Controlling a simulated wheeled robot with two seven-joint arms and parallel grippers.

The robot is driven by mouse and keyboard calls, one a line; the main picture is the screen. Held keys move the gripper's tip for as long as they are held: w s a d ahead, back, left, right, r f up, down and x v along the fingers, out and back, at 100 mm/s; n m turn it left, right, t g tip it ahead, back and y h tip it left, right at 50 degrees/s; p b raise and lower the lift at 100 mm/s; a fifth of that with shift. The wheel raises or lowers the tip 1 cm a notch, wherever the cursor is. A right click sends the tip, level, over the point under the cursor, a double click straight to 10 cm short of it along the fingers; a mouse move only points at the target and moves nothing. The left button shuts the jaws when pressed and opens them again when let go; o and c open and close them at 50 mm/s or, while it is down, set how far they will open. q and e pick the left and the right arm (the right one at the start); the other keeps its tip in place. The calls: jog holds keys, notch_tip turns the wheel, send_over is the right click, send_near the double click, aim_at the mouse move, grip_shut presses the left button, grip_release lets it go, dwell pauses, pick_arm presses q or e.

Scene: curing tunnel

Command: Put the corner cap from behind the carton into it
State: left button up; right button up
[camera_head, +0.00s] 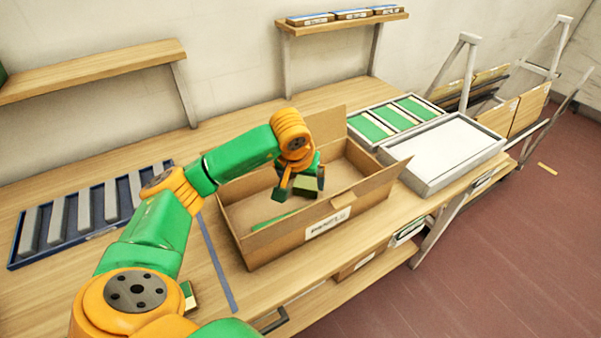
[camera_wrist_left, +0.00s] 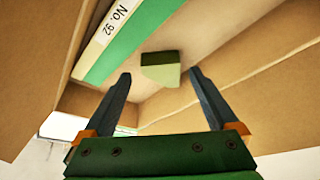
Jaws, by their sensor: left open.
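The open brown carton (camera_head: 330,221) stands on the wooden bench, flaps up, with a label on its front. My left arm reaches over it, and my left gripper (camera_head: 297,188) is inside its opening, pointing down. The gripper is open. A small green corner cap (camera_head: 308,184) is by the fingers; in the left wrist view the cap (camera_wrist_left: 160,68) lies beyond and between the open fingertips, with gaps on both sides. A green strip (camera_wrist_left: 127,45) with a "No. 92" label lies in the carton. I cannot tell if the cap rests on the carton floor. My right gripper is not in view.
A blue tray (camera_head: 88,211) with grey bars lies on the left. Another small green piece (camera_head: 188,296) is partly hidden beside my arm. A tray with green panels (camera_head: 413,108) and a white-topped tray (camera_head: 442,155) stand right of the carton. Shelves (camera_head: 95,70) hang behind.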

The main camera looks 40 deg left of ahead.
pick_arm(q)
jog(key=a+v, duration=0.1)
jog(key=v, duration=0.5)
jog(key=shift+d, duration=0.5)
jog(key=shift+s+r, duration=0.1)
jog(key=shift+s, duration=0.05)
